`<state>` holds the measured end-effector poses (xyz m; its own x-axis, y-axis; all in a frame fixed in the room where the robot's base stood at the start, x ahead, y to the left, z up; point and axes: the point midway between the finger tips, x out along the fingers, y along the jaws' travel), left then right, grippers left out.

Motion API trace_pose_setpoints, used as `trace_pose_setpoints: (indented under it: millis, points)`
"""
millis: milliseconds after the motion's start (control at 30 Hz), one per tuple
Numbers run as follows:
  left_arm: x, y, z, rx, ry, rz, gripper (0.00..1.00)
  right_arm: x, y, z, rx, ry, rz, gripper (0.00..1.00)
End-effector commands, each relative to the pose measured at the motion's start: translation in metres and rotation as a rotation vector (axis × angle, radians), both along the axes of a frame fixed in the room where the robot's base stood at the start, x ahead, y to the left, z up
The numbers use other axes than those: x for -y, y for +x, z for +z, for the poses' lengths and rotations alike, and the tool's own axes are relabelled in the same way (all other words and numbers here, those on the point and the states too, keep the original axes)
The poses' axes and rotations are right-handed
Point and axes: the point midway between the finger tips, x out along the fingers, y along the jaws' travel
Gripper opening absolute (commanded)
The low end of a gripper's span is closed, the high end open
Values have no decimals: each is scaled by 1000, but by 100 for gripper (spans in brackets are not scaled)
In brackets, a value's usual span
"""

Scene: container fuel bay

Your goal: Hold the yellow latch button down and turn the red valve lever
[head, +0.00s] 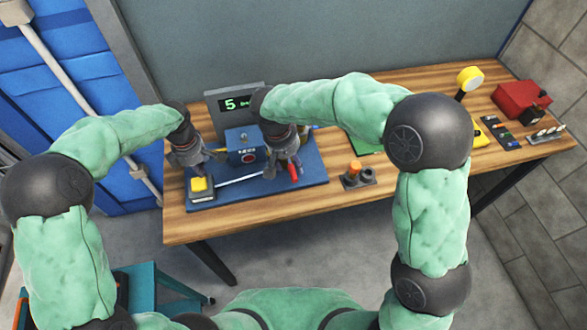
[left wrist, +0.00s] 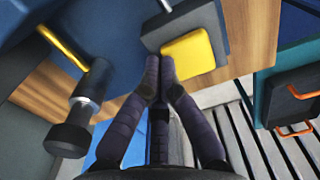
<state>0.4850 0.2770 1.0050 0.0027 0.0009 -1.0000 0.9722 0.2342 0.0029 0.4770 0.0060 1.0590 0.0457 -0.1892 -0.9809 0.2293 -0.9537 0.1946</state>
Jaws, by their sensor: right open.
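The yellow latch button (head: 199,184) sits on a dark block at the front left of the blue base plate (head: 235,193). My left gripper (head: 202,164) is just behind and above it in the head view. In the left wrist view, the left gripper's fingertips (left wrist: 160,66) are together and empty, overlapping the left edge of the yellow button (left wrist: 189,57); I cannot tell whether they touch it. The red valve lever (head: 294,171) is at the plate's right part. My right gripper (head: 283,170) is open over it, partly hiding it; contact is unclear.
A blue box (head: 243,146) with a red button stands between my grippers, with a display (head: 237,103) reading 5 behind. An orange-topped part (head: 355,167), a yellow round-headed item (head: 469,79) and a red box (head: 520,97) are to the right. The table's front edge is clear.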

Motion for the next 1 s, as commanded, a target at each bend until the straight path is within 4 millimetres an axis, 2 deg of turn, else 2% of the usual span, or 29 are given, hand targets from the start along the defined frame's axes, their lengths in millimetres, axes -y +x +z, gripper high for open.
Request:
trace_pose_setpoints:
  millis: [33,100,300,733,900,933,1000]
  points:
    - [3,-6,-8,-20,-4,-4,0,2,0,-10,-3,-2,-1,55]
    - [3,-6,-8,-20,-4,-4,0,5,1,-21,-2,-2,-2,55]
    - [3,-6,-8,-20,-4,-4,0,8,2,-42,-1,-1,0,55]
    - [3,-6,-8,-20,-4,-4,0,9,2,-49,1,0,-1,55]
    - [3,-6,-8,-20,-4,-4,0,9,2,-48,1,0,-1,7]
    - [3,-6,-8,-20,-4,-4,0,9,2,-48,1,0,-1,0]
    - [3,-6,-8,-20,-4,-4,0,9,2,-48,1,0,-1,0]
